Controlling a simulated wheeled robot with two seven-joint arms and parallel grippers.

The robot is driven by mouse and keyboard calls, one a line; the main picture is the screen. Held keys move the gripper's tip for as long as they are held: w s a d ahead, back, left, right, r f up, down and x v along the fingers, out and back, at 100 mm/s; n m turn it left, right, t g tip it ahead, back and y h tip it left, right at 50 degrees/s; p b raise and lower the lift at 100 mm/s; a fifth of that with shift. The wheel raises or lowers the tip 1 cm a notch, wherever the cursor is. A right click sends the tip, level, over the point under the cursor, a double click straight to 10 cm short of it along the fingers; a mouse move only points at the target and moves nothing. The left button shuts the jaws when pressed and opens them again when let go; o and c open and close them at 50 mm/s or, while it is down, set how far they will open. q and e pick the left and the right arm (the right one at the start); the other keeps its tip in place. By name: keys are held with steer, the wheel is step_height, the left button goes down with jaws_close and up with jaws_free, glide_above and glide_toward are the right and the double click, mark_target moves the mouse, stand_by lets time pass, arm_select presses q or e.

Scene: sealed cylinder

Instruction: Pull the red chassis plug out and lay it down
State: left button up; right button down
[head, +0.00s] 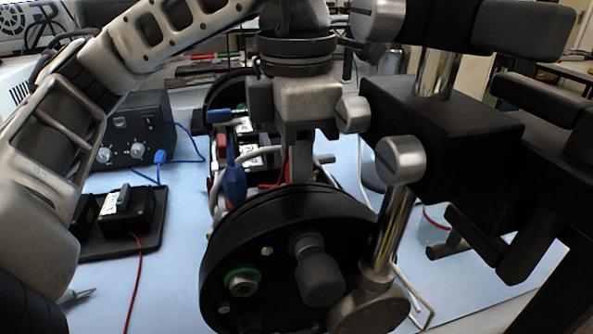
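A black cylinder (330,222) lies on the light blue mat, its round end cap facing me. Behind the cap is an open chassis (258,155) with white-labelled blocks and wires. A small red part (222,142) shows on the chassis's left side, and a thin red lead shows beside my gripper. I cannot tell which is the red chassis plug; it may be partly hidden. My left gripper (299,172) points down over the chassis, just behind the end cap. Its fingers are seen edge-on and the tips are hidden, so any hold is unclear. My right gripper is not in view.
Blue plugs (234,182) stand close left of my gripper. A black power unit (138,130) and a black box on a tray (130,210) are at left. A black-and-silver knobbed apparatus (440,125) crowds the right.

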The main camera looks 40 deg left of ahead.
arm_select(q)
jaws_close()
steer(key=shift+r, duration=0.15)
steer(key=shift+r+p, duration=2.35)
steer(key=shift+r, duration=0.5)
